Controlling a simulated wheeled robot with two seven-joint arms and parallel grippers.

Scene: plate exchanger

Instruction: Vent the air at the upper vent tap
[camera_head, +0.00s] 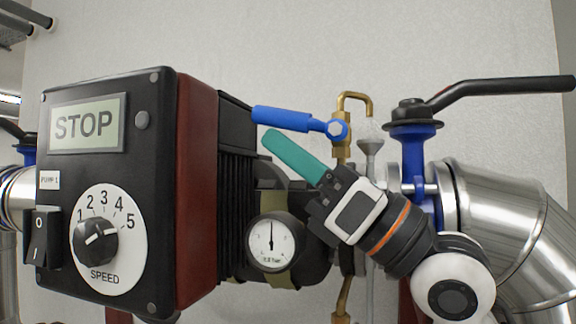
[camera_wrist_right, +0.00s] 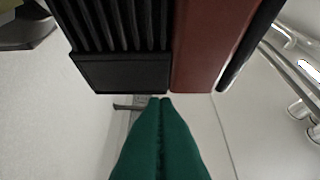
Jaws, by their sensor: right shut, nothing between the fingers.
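The upper vent tap (camera_head: 341,128) is a small brass valve with a blue lever (camera_head: 285,119) that points left, roughly level. A bent brass outlet pipe (camera_head: 355,97) rises above it. My right gripper (camera_head: 270,138) has teal fingers, shut and empty, just below the blue lever and pointing up and left. Whether the fingers touch the lever cannot be told. In the right wrist view the shut fingers (camera_wrist_right: 162,104) point toward the black ribbed motor housing (camera_wrist_right: 122,70); the tap is not seen there. My left gripper is not in view.
The pump control box (camera_head: 120,180) shows STOP on its display and has a speed dial (camera_head: 101,240). A pressure gauge (camera_head: 274,242) sits below my gripper. A blue valve with a black handle (camera_head: 500,90) and a silver pipe (camera_head: 500,205) stand at the right.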

